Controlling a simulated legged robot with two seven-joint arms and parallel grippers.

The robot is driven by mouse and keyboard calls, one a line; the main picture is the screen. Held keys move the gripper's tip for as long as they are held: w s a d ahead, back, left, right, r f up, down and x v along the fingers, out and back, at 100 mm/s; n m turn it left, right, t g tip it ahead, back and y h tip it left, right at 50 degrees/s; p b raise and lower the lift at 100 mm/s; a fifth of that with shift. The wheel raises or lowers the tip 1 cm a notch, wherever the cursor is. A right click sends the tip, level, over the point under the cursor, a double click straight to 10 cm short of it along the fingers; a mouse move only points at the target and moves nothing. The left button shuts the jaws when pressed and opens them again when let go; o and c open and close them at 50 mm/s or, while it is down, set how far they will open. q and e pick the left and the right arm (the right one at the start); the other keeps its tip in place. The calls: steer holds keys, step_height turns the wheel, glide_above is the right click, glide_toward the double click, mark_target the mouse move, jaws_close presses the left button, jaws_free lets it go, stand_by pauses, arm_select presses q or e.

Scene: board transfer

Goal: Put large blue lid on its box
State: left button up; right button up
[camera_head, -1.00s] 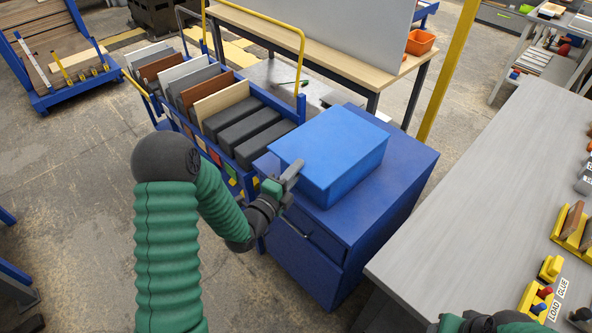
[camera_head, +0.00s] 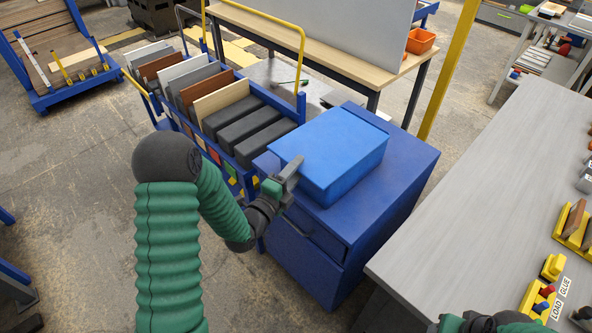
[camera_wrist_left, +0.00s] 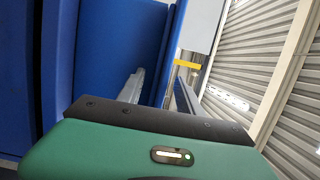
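A large blue box (camera_head: 345,180) stands on a dark blue cabinet (camera_head: 392,207). A flat lighter blue lid (camera_head: 332,142) covers its top; I see no clear gap between them. My left gripper (camera_head: 291,170) is at the lid's near left edge, its fingers against or very near the rim. Whether the fingers are closed on the rim is hidden. In the left wrist view, blue surfaces (camera_wrist_left: 118,45) fill the left, and a grey finger (camera_wrist_left: 133,86) shows in front of them. Part of my right gripper (camera_head: 480,322) shows at the bottom edge; its opening is not clear.
A blue cart (camera_head: 237,172) with upright boards and dark blocks stands left of the cabinet. A long grey table (camera_head: 470,190) is on the right, with yellow holders (camera_head: 552,267). A wooden bench (camera_head: 330,52) with an orange bin (camera_head: 420,41) stands behind.

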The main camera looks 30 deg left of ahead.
arm_select(q)
steer(key=s+a+p, duration=0.1)
steer(key=s+p, duration=0.6)
steer(key=s, duration=0.9)
steer(key=shift+s+a+p, duration=0.35)
steer(key=shift+s, duration=0.05)
